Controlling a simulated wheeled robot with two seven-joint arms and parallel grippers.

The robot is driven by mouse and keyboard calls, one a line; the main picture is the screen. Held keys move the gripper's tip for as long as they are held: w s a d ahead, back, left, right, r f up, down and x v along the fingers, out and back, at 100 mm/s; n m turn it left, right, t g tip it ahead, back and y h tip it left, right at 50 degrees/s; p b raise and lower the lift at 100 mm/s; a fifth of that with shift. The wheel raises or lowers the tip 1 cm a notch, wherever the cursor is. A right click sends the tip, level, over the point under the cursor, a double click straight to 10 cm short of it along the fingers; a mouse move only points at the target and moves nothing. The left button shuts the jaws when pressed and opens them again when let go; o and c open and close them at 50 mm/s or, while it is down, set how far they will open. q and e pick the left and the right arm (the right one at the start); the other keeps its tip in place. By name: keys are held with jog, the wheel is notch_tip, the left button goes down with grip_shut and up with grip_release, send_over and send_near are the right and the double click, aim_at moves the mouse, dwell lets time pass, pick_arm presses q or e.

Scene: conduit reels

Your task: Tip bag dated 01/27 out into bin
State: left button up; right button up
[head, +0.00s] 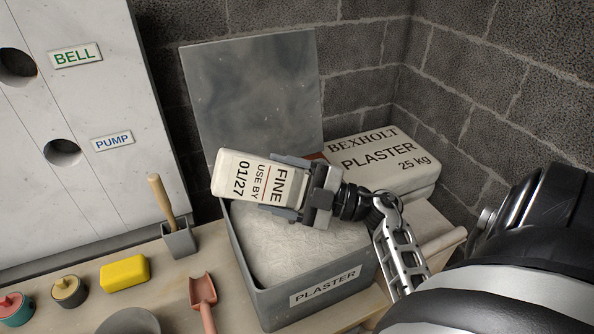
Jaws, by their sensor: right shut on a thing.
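A white bag (236,178) printed "FINE USE BY 01/27" is held on its side above the bin. My right gripper (290,190) is shut on it, coming in from the right. The bag's far end points left, over the bin's left rim. The grey bin (318,304) labelled "PLASTER" stands below with its lid (252,90) raised at the back. Pale, rough plaster (300,245) fills much of the bin. No stream of powder shows from the bag. My left gripper is not in view.
A bag (385,160) marked "BEXHOLT PLASTER 25 kg" lies behind the bin at right. Left of the bin are a red scoop (203,300), a yellow sponge (124,272), a grey holder (179,240) with a wooden handle, lidded pots (69,291) and a bowl (128,322).

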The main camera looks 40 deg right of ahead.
aim_at(294, 174)
jog(key=shift+s+d, duration=0.1)
jog(key=shift+d, duration=0.05)
jog(key=shift+s+d+r+m+t+y, duration=0.2)
jog(key=shift+d+r+m+t, duration=0.15)
jog(key=shift+r+t, duration=0.25)
jog(key=shift+s+d+r+m+t+y, duration=0.2)
jog(key=shift+d+r+m+t, duration=0.1)
jog(key=shift+r+t, duration=0.3)
jog(key=shift+s+d+r+m+t+y, duration=0.2)
jog(key=shift+d+r+m+t, duration=0.15)
jog(key=shift+r+t, duration=0.2)
dwell(2.4)
